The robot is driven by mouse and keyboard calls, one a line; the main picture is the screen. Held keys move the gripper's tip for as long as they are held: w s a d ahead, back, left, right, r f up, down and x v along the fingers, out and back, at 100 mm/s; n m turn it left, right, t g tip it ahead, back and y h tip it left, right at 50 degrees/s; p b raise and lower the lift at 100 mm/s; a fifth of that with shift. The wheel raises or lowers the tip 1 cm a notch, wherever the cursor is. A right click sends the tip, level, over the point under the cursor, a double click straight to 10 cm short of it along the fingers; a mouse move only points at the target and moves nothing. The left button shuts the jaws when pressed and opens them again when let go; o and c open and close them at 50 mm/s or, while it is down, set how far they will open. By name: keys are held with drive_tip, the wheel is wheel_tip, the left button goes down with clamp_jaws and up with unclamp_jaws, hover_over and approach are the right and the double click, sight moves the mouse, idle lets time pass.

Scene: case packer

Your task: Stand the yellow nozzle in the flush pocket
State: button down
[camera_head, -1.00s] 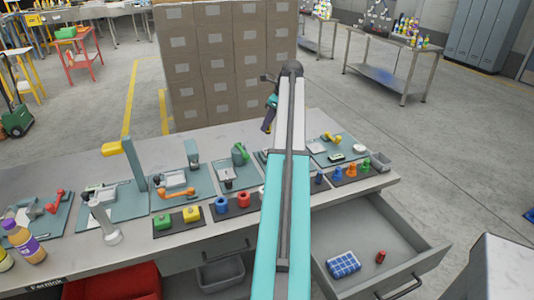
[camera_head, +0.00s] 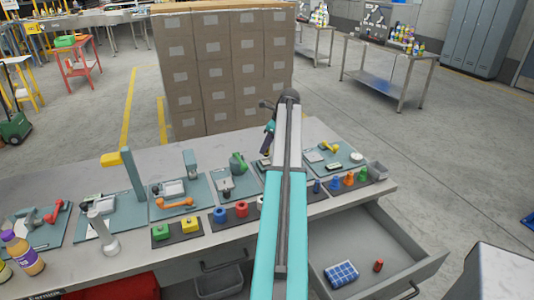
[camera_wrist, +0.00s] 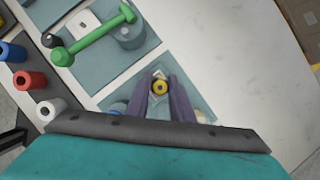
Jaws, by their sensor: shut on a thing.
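The yellow nozzle (camera_wrist: 160,87) shows in the wrist view end-on, as a yellow ring with a dark hole. It sits between the tips of my gripper (camera_wrist: 162,91), whose two purple fingers are shut on it. Below it is a teal mat (camera_wrist: 203,108) with a pale piece partly hidden by the nozzle and fingers. I cannot make out the flush pocket, nor whether the nozzle touches anything. In the head view my gripper (camera_head: 267,143) is low over the back of the bench, and the nozzle cannot be made out there.
A green-handled part (camera_wrist: 92,38) lies on the neighbouring mat. The drawer (camera_head: 415,252) is open below the bench.

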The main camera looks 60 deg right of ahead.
sight(266, 154)
drive_tip(key=shift+f+p, duration=0.45)
drive_tip(key=shift+f, duration=1.45)
drive_tip(key=c, duration=1.6)
unclamp_jaws()
drive_tip(key=shift+f, duration=0.1)
drive_tip(key=shift+o, duration=0.3)
drive_tip(key=b+v, duration=0.2)
drive_tip(key=v, duration=1)
